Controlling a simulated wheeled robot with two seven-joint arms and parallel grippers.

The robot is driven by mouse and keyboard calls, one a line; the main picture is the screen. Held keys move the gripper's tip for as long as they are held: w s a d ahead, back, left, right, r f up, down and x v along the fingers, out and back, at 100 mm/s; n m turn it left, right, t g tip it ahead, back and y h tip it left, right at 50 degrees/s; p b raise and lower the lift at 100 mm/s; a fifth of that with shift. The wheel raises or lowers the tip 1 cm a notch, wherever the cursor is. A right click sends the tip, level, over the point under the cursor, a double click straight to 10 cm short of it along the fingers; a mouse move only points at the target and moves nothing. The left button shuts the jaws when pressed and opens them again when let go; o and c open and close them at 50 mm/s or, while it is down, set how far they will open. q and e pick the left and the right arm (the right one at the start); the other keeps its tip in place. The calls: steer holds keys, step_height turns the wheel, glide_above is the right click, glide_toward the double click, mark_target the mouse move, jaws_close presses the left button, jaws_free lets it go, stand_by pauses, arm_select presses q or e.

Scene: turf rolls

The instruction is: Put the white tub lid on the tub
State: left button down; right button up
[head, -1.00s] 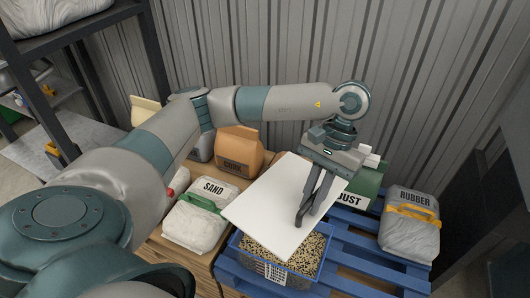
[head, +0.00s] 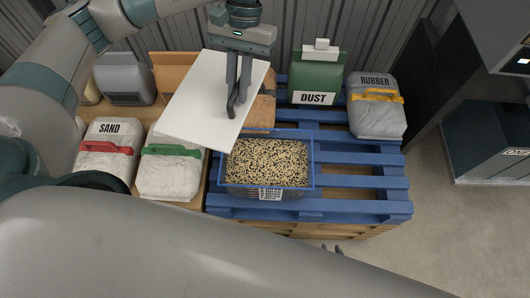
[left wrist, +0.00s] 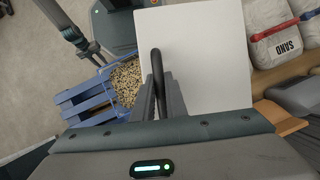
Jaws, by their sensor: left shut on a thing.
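The white tub lid (head: 190,110) is a flat square plate with a dark handle. My left gripper (head: 233,108) is shut on that handle and holds the lid tilted in the picture, up and left of the tub. The lid (left wrist: 215,60) fills the middle of the left wrist view, with the gripper (left wrist: 158,100) below it. The blue tub (head: 268,191) is open and full of pale and dark granules; the lid's lower corner comes close to its back left corner in the picture. My right gripper (head: 333,249) barely shows below the pallet; its fingers are mostly hidden by my arm.
A RUBBER bag (head: 377,118) and a green DUST container (head: 317,78) stand behind. SAND bags with red (head: 103,160) and green (head: 170,170) handles lie left of the tub.

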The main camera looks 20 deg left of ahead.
steer(key=shift+s+a, duration=0.1)
arm_select(q)
steer(key=shift+w+d+f+n, duration=0.15)
steer(key=shift+d+f+n, duration=0.1)
steer(key=shift+d+n, duration=0.05)
steer(key=w+d+f+n+t+h, duration=0.2)
steer(key=w+d+f+n, duration=0.1)
steer(key=d+n, duration=0.5)
steer(key=w+d+f+n+t+h+b, duration=0.1)
steer(key=w+d+f+n+t+h, duration=0.1)
steer(key=d+n, duration=0.6)
step_height(320, 180, down, 3)
steer(key=w+n+t, duration=0.1)
steer(key=w+n, duration=0.1)
steer(key=n, duration=0.2)
steer(key=shift+w+d+f+n+t, duration=0.15)
steer(key=shift+w+d+n+t, duration=0.15)
steer(key=shift+n, duration=0.1)
arm_select(e)
steer(key=shift+s+d+f+g, duration=0.25)
steer(key=shift+f+g, duration=0.15)
steer(key=shift+f, duration=0.05)
arm_select(q)
steer(key=shift+s+a, duration=0.1)
